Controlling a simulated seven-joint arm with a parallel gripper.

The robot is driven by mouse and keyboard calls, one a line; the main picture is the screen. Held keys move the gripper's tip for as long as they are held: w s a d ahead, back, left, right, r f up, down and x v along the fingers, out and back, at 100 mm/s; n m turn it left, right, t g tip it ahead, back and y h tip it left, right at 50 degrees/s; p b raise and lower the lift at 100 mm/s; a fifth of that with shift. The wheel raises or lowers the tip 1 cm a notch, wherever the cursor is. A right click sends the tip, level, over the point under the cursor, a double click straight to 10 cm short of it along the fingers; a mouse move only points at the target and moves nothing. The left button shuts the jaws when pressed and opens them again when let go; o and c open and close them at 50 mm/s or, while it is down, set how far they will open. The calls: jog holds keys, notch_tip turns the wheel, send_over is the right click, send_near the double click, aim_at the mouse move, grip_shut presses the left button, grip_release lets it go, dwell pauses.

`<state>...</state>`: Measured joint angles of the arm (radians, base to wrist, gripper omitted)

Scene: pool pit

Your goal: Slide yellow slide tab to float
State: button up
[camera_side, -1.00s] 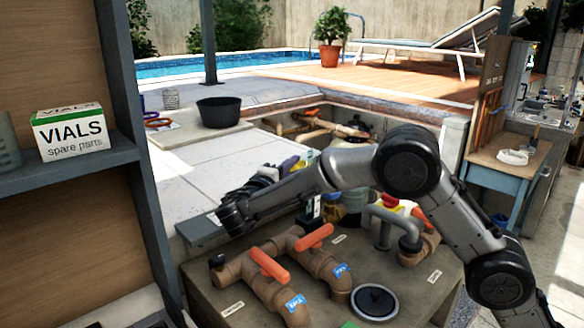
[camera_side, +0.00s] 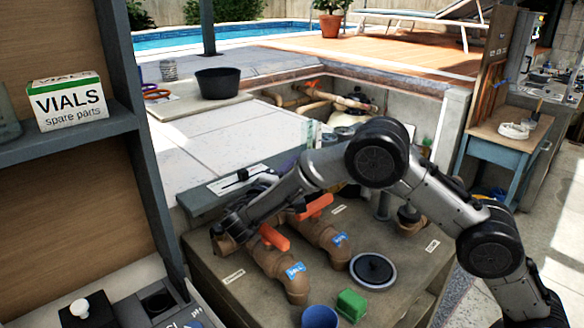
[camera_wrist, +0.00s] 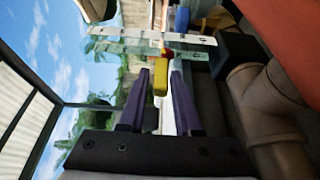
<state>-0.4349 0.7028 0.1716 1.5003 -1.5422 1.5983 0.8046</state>
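The yellow slide tab (camera_wrist: 161,80) shows in the wrist view with a red part at its upper end, beside a clear strip (camera_wrist: 150,42). My gripper (camera_wrist: 159,78) has two purple fingers standing apart, one on each side of the tab. A narrow gap seems to show beside the tab, so I cannot tell whether either finger touches it. The yellow tab cannot be made out there. I cannot read any float marking.
Brown pipes with orange handles (camera_side: 273,238) and blue tags stand close to my gripper. A round black lid (camera_side: 373,269), a green block (camera_side: 351,304) and a blue cup (camera_side: 320,317) are nearer the camera. A blue tab (camera_wrist: 182,19) is on the far side of the clear strip.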

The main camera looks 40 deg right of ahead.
jog(key=shift+o, duration=1)
jog(key=shift+r, duration=0.15)
jog(key=shift+r, duration=0.4)
notch_tip(320, 180, up, 3)
jog(key=shift+s+f, duration=0.1)
jog(key=shift+f, duration=0.05)
jog(key=s+r, duration=0.9)
jog(key=s, duration=0.4)
jog(key=shift+s, duration=0.4)
jog(key=shift+d+r, duration=0.1)
